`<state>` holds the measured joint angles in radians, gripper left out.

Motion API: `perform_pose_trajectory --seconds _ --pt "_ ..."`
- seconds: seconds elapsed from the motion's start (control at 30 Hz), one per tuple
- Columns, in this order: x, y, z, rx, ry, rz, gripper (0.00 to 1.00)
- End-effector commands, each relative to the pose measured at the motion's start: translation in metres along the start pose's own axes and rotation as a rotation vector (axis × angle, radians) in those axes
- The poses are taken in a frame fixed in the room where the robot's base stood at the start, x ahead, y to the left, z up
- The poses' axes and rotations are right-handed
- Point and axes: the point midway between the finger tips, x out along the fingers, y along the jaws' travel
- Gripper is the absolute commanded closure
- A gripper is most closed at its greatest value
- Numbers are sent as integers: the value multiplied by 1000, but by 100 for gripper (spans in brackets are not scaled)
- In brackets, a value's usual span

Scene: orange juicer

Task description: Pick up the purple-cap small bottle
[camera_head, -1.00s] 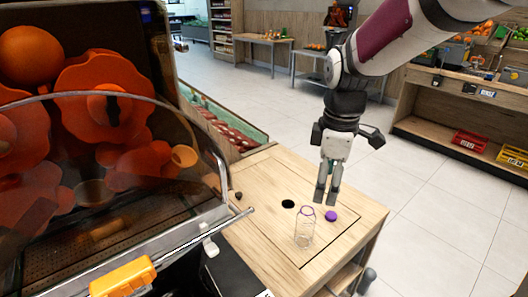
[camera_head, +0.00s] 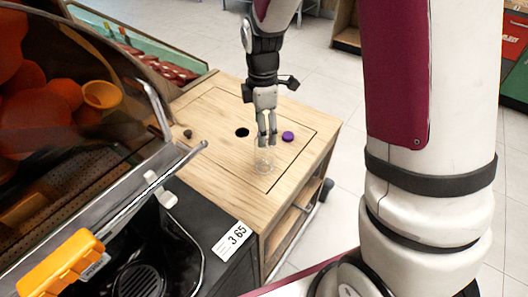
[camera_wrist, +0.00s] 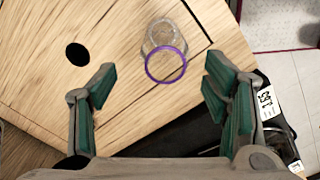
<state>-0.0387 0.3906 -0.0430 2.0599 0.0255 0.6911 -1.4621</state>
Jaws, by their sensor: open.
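The small clear bottle (camera_head: 264,164) stands upright on the wooden table (camera_head: 212,168). In the wrist view its see-through body (camera_wrist: 164,36) shows with a purple ring around its top. In the wrist view my gripper (camera_wrist: 159,76) is open, with the purple ring between and slightly beyond the fingertips. Contact is not visible.
A round black hole (camera_head: 242,132) is in the tabletop, left of the bottle. A small dark knob (camera_head: 188,134) sits farther left. The juicer (camera_head: 60,110) with oranges and its metal bar (camera_head: 180,160) stand close by at left. A price tag (camera_head: 231,240) is at the front.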

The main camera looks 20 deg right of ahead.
Motion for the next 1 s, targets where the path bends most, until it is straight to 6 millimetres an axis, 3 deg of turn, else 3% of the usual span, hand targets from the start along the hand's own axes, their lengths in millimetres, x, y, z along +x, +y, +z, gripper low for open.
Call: perform_pose_trajectory --seconds 0.4,0.67,0.7,0.9,1.0 --pt "49 -5 3 1 -1 -2 31" --pt "52 -5 3 1 0 0 31" --pt "52 -5 3 1 0 0 33" --pt "52 -5 3 1 0 0 75" --pt "52 -5 3 1 0 0 76"
